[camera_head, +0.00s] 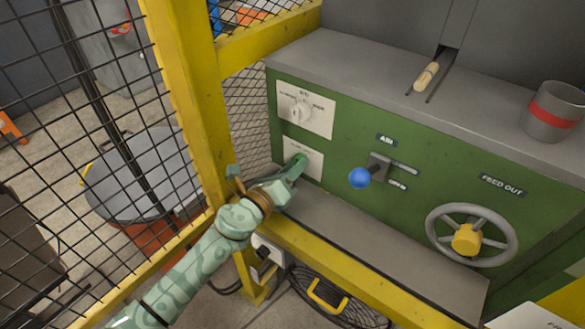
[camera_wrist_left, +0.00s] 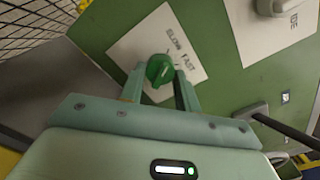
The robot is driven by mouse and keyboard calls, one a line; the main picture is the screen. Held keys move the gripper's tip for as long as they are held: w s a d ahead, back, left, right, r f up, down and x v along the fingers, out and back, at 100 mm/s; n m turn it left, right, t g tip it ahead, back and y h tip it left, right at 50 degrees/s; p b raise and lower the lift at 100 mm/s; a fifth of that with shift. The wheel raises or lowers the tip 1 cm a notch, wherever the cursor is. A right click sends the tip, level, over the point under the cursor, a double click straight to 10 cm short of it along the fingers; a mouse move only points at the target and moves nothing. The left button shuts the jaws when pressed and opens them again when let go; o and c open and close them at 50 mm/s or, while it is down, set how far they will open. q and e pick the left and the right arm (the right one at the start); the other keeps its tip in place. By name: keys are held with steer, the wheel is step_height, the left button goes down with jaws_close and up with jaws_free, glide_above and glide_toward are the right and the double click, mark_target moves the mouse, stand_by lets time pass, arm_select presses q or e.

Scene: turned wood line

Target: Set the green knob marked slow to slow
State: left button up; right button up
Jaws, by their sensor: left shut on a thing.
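The green knob (camera_wrist_left: 160,69) sits on a white plate (camera_wrist_left: 130,45) marked SLOW and FAST in the left wrist view. In the head view the plate (camera_head: 315,158) is on the left of the green machine front, and the green knob (camera_head: 301,160) shows small at my fingertips. My left gripper (camera_wrist_left: 160,80) is shut on the knob, with one finger on each side of it; it also shows in the head view (camera_head: 297,166). I cannot tell exactly which mark the knob points to. My right gripper is not in view.
Above the plate is a white plate with a pale knob (camera_head: 299,111). To the right are a blue-ball lever (camera_head: 360,178) and a handwheel (camera_head: 430,222). A yellow post (camera_head: 190,90) and mesh fence stand left. A grey cup (camera_head: 553,112) stands on top.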

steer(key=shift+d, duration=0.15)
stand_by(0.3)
arm_select(q)
steer(key=o, duration=1)
steer(key=shift+r+p, duration=0.3)
steer(key=shift+r, duration=0.05)
step_height(320, 180, up, 3)
steer(key=shift+r+p, duration=0.1)
steer(key=shift+p, duration=1.15)
steer(key=shift+s+r+p, duration=1.5)
steer(key=shift+s+p, duration=0.45)
steer(key=shift+s, duration=0.4)
steer(key=shift+s+r+p, duration=1.5)
steer(key=shift+s+p, duration=0.4)
steer(key=shift+s, duration=0.4)
steer(key=shift+s+r+p, duration=1.5)
steer(key=shift+s+p, duration=0.45)
steer(key=shift+s, duration=0.4)
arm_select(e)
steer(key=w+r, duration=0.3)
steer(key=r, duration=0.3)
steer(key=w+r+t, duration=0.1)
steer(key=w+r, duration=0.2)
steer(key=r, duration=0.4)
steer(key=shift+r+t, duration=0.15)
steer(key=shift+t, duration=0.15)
